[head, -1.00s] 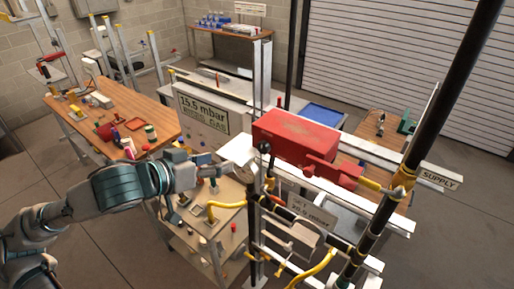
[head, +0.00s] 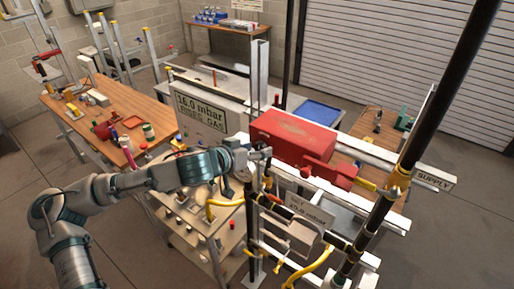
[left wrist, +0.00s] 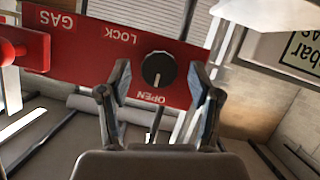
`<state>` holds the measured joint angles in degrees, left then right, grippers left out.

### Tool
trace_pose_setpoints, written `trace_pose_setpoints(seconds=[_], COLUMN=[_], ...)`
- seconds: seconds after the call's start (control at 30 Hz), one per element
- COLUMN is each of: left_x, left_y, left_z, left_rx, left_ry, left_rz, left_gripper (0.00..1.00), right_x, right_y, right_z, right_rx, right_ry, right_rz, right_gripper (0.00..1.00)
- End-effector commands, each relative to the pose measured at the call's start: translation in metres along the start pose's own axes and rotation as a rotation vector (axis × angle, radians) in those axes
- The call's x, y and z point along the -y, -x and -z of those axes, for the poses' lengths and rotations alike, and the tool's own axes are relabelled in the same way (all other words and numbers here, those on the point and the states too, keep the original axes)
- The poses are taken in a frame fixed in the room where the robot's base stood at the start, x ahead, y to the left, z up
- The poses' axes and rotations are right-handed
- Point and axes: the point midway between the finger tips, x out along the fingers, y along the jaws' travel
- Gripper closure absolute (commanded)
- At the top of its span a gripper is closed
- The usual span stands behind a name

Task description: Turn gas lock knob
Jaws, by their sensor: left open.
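In the left wrist view, a round black knob (left wrist: 158,69) sits on a red panel (left wrist: 92,42) lettered GAS, LOCK and OPEN, seen upside down. A pale mark on the knob points down in the picture, toward OPEN. My left gripper (left wrist: 161,78) is open, its two fingers apart on either side of the knob in the picture. I cannot tell whether they touch it. In the head view, my left gripper (head: 264,155) is at the left end of the red box (head: 295,131); the knob cannot be made out there. My right gripper is not in view.
A red handle (left wrist: 10,52) is left of the panel in the wrist view. A black upright pole (head: 252,225) and yellow-fitted pipes stand close to my gripper. A pressure display (head: 201,113) is behind my arm. A wooden workbench (head: 85,92) is at left.

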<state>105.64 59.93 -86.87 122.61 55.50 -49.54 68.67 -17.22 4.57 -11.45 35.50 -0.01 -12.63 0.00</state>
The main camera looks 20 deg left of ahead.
Motion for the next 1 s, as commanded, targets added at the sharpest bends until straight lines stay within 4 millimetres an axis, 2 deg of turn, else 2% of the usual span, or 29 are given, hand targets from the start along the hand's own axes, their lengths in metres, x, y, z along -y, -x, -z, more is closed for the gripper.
trace_pose_setpoints(seconds=[0.37, 0.6, 1.0], left_x=[0.0001, 0.0006, 0.0002], left_y=[-0.0069, -0.0071, -0.0079], left_z=[-0.0006, -0.0006, -0.0005], left_rx=[0.001, 0.001, 0.003], left_ry=[-0.001, 0.0, -0.05], left_rz=[0.001, 0.002, 0.022], left_gripper=[0.36, 0.96, 0.96], right_x=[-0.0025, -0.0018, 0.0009], right_y=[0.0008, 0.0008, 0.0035], right_z=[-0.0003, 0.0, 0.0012], right_rx=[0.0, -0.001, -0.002], right_ry=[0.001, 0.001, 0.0], right_rz=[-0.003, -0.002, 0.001], right_gripper=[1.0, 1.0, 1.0])
